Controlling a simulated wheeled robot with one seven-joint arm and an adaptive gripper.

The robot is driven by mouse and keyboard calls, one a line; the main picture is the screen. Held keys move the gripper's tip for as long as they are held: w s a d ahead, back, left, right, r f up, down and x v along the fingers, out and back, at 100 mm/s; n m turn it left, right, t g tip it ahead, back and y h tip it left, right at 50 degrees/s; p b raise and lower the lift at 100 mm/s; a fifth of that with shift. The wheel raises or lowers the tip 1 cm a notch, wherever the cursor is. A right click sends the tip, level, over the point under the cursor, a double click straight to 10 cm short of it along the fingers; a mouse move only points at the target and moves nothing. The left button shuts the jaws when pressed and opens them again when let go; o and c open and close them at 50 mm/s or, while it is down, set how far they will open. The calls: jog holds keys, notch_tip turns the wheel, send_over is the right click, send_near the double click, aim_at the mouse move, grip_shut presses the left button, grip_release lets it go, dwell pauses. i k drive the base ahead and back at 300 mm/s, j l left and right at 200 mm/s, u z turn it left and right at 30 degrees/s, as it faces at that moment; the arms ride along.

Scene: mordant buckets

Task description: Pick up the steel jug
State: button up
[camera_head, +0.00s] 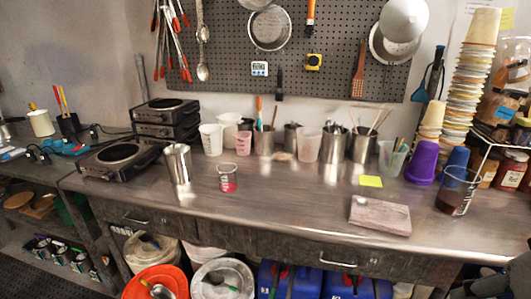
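A steel jug (177,164), tall and shiny, stands upright on the left part of the steel counter (290,205), just right of the hot plate. Nothing covers it, and I cannot make out a handle. Other steel vessels stand behind to the right, among them a steel container with tools (334,146).
A stone slab (380,215) lies front right. The counter's front middle is clear.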

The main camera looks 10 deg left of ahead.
aim_at(177, 156)
jog(key=i+j+u, duration=0.85)
jog(key=i, duration=0.3)
jog(key=i+u, duration=0.3)
jog(key=i, duration=0.15)
